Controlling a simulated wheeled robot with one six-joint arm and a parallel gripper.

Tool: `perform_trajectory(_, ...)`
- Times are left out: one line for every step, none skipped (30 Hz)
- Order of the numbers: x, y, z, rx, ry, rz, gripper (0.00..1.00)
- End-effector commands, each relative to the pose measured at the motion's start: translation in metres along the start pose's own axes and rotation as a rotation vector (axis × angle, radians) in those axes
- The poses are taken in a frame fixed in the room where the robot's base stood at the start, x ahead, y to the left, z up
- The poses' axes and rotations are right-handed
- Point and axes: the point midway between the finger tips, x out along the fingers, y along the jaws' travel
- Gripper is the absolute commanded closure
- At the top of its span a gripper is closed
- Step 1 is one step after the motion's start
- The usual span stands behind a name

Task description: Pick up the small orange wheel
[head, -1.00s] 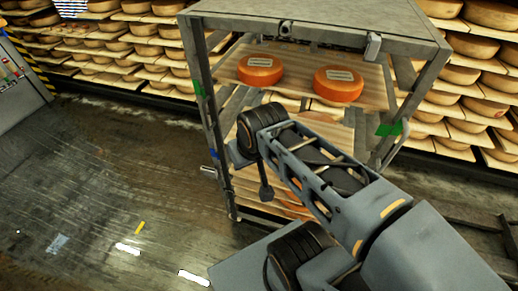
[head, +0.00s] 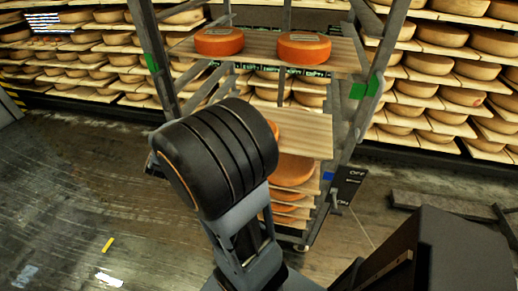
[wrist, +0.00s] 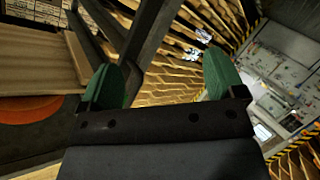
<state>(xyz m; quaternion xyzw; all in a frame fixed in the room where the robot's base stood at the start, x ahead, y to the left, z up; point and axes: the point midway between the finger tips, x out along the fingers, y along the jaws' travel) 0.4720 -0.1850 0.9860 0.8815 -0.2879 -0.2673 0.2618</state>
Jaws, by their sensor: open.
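Two orange wheels with pale labels sit on the rack's upper board (head: 255,52). The left orange wheel (head: 218,41) looks slightly smaller than the right orange wheel (head: 303,47). A lower board (head: 305,130) bears an orange wheel mostly hidden behind my arm. In the wrist view my gripper (wrist: 163,80) is open with green fingertips and nothing between them. An orange wheel (wrist: 30,108) shows at the left of that view, below a wooden board (wrist: 30,50) and outside the fingers. In the head view my gripper is hidden behind my arm.
The grey metal rack (head: 372,75) has posts close on both sides of the boards. Several larger orange wheels (head: 292,172) are stacked lower in it. Shelves of yellow cheese wheels (head: 440,70) line the back. The floor (head: 70,190) at left is open.

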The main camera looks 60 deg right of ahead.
Motion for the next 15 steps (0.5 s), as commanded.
perform_trajectory(0.023,-0.003,0.044,-0.068,-0.072,0.119,0.12)
perform_trajectory(0.029,0.002,0.061,-0.113,-0.118,0.190,0.12)
perform_trajectory(0.036,0.009,0.083,-0.175,-0.182,0.274,0.12)
perform_trajectory(0.039,0.014,0.099,-0.221,-0.234,0.332,0.12)
perform_trajectory(0.041,0.018,0.114,-0.265,-0.286,0.384,0.12)
perform_trajectory(0.042,0.022,0.132,-0.324,-0.354,0.444,0.12)
perform_trajectory(0.041,0.026,0.144,-0.364,-0.405,0.484,0.12)
perform_trajectory(0.040,0.028,0.155,-0.402,-0.453,0.519,0.12)
perform_trajectory(0.038,0.031,0.168,-0.450,-0.513,0.557,0.12)
perform_trajectory(0.037,0.033,0.176,-0.482,-0.554,0.583,0.12)
perform_trajectory(0.035,0.035,0.183,-0.511,-0.591,0.604,0.12)
perform_trajectory(0.033,0.036,0.191,-0.544,-0.635,0.628,0.12)
perform_trajectory(0.031,0.038,0.195,-0.565,-0.663,0.642,0.12)
perform_trajectory(0.030,0.039,0.200,-0.582,-0.688,0.653,0.12)
perform_trajectory(0.029,0.042,0.204,-0.601,-0.713,0.665,0.12)
